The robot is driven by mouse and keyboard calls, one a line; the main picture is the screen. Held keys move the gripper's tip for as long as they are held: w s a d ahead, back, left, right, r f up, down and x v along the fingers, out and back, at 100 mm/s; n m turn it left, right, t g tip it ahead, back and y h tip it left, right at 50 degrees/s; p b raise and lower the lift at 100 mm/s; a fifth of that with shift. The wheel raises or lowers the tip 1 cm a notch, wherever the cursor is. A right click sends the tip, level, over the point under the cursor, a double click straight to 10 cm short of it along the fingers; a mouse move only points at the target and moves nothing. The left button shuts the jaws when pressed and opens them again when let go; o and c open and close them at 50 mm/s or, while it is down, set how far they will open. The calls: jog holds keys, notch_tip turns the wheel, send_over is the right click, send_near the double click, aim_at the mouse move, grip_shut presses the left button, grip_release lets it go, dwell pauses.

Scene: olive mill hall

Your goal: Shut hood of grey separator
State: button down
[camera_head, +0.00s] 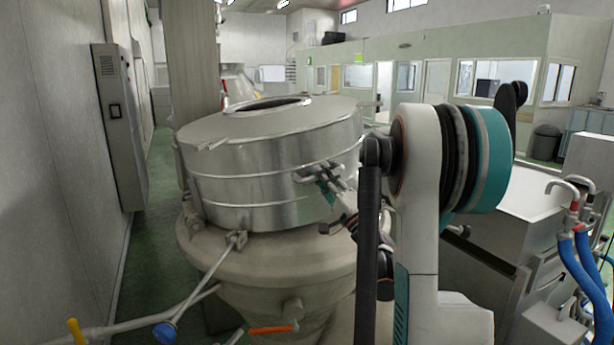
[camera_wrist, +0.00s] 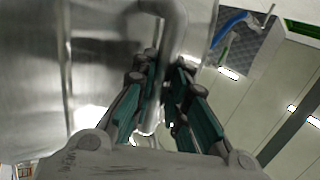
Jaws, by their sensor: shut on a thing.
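The grey separator has a broad grey body (camera_head: 265,262) and a shiny metal hood (camera_head: 245,165) on top of it. The hood is slightly tilted and sits low over the body; I cannot tell whether its rim fully touches all round. A bent metal handle (camera_wrist: 172,30) stands out from the hood's side. My gripper (camera_head: 328,185) is at the hood's right side in the head view. In the wrist view my gripper (camera_wrist: 163,80) has its teal-padded fingers closed around the handle's bar. My arm hides the right part of the separator.
A grey wall cabinet (camera_head: 120,120) stands at the left, with a strip of green floor beside it. A pipe with a blue knob (camera_head: 165,332) crosses the front left. Blue hoses (camera_head: 576,270) and a metal tank (camera_head: 515,215) stand at the right.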

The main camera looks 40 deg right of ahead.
notch_tip(320, 180, down, 6)
jog(key=s+d+m+h+b, duration=0.1)
jog(key=d+m+h+b, duration=0.1)
jog(key=m+b, duration=0.1)
jog(key=shift+d+m+h+b, duration=0.3)
jog(key=shift+d, duration=0.05)
jog(key=shift+s+f, duration=0.1)
jog(key=c, duration=1.9)
grip_release()
jog(key=o, duration=0.3)
jog(key=shift+w+d+f, duration=0.1)
jog(key=shift+w+d, duration=0.1)
jog(key=shift+o, duration=0.2)
jog(key=v, duration=1.2)
jog(key=shift+s+a, duration=0.15)
jog(key=shift+a, duration=0.05)
